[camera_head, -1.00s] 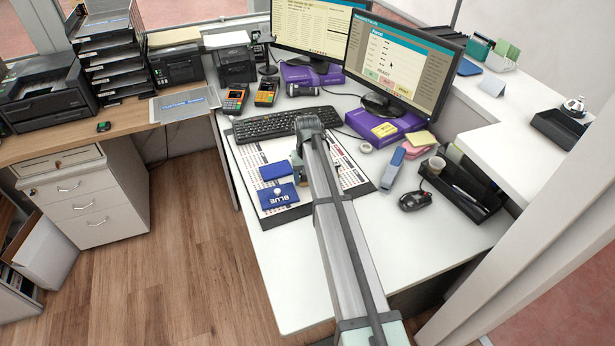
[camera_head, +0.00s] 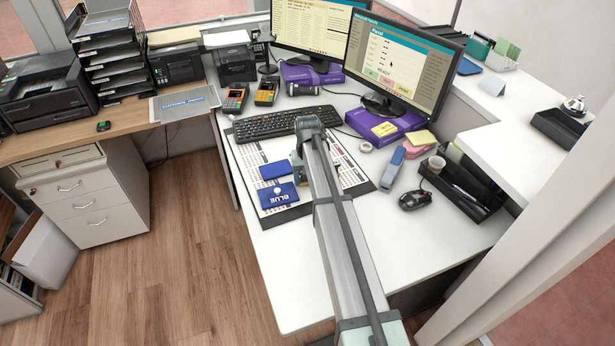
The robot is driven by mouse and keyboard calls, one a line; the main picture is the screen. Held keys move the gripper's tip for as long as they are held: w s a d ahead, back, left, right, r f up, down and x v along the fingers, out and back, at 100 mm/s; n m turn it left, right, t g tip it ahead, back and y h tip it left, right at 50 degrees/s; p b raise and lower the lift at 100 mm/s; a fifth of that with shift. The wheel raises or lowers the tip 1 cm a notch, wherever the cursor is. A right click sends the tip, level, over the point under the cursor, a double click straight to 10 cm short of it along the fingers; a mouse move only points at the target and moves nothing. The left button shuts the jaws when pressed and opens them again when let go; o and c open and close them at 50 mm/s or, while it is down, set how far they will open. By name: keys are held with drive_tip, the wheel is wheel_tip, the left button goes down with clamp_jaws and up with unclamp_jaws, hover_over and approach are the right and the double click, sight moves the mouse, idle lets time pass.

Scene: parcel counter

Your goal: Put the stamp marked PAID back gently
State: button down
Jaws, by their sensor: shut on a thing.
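My gripper (camera_head: 298,165) is low over the calendar desk mat (camera_head: 252,157), mostly hidden behind my own arm. Only a small part shows at the arm's left edge. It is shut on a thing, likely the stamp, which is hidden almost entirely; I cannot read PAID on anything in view. I cannot tell whether the held thing touches the mat. A blue ink pad marked BLUE (camera_head: 284,198) lies on the mat to the left of my arm. A plain blue pad (camera_head: 273,170) lies just behind it, close to the gripper.
A keyboard (camera_head: 275,123) lies behind the mat. To the right are a blue-grey stapler (camera_head: 392,170), a tape roll (camera_head: 365,147), a mouse (camera_head: 415,200) and a black tray (camera_head: 463,188) with a cup (camera_head: 437,165). The white desk's front right is clear.

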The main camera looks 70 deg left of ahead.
idle(0.4)
drive_tip(key=shift+c, duration=0.5)
unclamp_jaws()
wheel_tip(320, 180, up, 14)
drive_tip(key=shift+f, duration=0.15)
